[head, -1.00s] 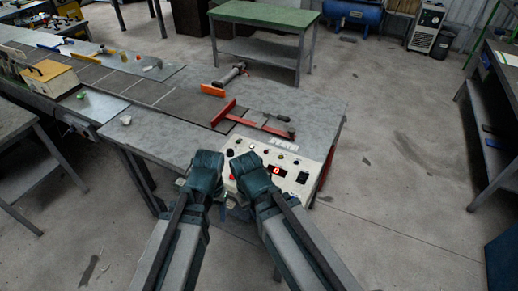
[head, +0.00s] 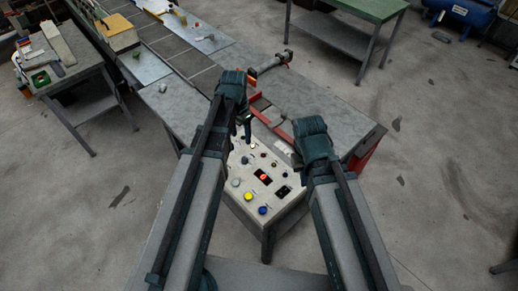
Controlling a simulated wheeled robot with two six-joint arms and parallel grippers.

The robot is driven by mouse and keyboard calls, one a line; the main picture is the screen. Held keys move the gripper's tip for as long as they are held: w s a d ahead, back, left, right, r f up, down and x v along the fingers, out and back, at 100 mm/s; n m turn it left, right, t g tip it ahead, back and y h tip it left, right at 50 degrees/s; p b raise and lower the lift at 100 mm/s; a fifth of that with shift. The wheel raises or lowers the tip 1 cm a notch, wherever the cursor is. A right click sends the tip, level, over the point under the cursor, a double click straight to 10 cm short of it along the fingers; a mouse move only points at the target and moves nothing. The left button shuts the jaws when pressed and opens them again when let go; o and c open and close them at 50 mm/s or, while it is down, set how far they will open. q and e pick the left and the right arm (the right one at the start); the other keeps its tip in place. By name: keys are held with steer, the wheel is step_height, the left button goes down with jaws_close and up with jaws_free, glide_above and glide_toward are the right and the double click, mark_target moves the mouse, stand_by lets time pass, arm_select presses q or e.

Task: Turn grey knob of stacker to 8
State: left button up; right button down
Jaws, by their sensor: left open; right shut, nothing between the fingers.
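The stacker's control panel (head: 273,200) is a pale sloped box at the end of the conveyor table, in the middle of the head view. A small red display (head: 263,177) glows on it; it seems to read 0. A light grey round control (head: 235,182) sits at its left edge; I cannot tell which number it points to. My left gripper (head: 246,128) is open above the panel's far left corner, apart from the grey control. My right gripper (head: 310,150) is shut and empty by the panel's far right corner; its fingertips are mostly hidden by its own wrist.
A yellow button (head: 248,196), a blue button (head: 262,210) and a black switch (head: 283,191) sit near the grey control. A red bar (head: 277,127) lies behind the panel between my arms. A green-topped table (head: 372,8) stands at the back.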

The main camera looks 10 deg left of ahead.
mark_target(245, 159)
arm_select(q)
steer(key=f+b, duration=1.3)
steer(key=b, duration=0.1)
steer(key=shift+d+f, duration=0.3)
steer(key=shift+f, duration=0.05)
jaws_close()
